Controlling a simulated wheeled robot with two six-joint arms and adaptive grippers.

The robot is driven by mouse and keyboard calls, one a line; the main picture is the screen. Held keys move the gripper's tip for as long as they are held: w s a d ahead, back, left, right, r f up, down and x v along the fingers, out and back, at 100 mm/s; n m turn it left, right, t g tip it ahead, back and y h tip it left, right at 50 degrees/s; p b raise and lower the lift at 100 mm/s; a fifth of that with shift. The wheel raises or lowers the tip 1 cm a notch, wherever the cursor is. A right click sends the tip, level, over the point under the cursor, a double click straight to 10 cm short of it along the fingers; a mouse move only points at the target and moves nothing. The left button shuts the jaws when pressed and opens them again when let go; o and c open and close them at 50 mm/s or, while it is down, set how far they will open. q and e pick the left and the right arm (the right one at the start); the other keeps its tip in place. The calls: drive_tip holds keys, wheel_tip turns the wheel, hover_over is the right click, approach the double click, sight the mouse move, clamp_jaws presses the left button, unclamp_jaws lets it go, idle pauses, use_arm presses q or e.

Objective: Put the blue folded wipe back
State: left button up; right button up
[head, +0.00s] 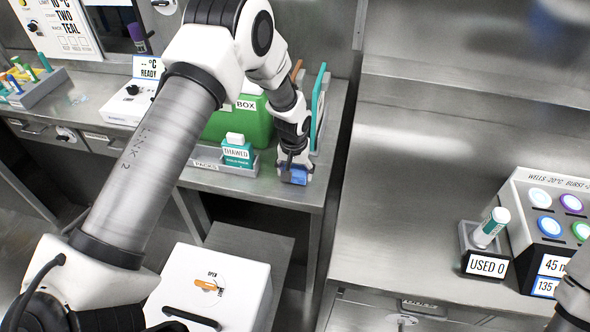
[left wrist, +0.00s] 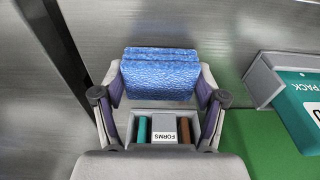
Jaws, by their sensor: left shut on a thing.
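The blue folded wipe (left wrist: 160,72) is between the two fingers of my left gripper (left wrist: 160,95), which is shut on it. In the head view my left gripper (head: 294,167) points down with the wipe (head: 293,177) at its tips, over the right front part of the left steel bench (head: 305,198). I cannot tell whether the wipe touches the bench. My right gripper's fingers do not show; only a part of my right arm is at the lower right edge.
A green box (head: 225,127), a grey tray labelled PACKS (head: 206,165) and a teal THAWED pack (head: 237,153) stand left of the gripper. A FORMS holder (left wrist: 165,137) is close by. A gap separates the right bench (head: 400,190), which carries a USED holder (head: 484,265).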

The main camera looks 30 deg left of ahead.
use_arm(q)
drive_tip(key=shift+f, duration=0.55)
drive_tip(key=shift+f, duration=0.15)
drive_tip(key=o, duration=1.2)
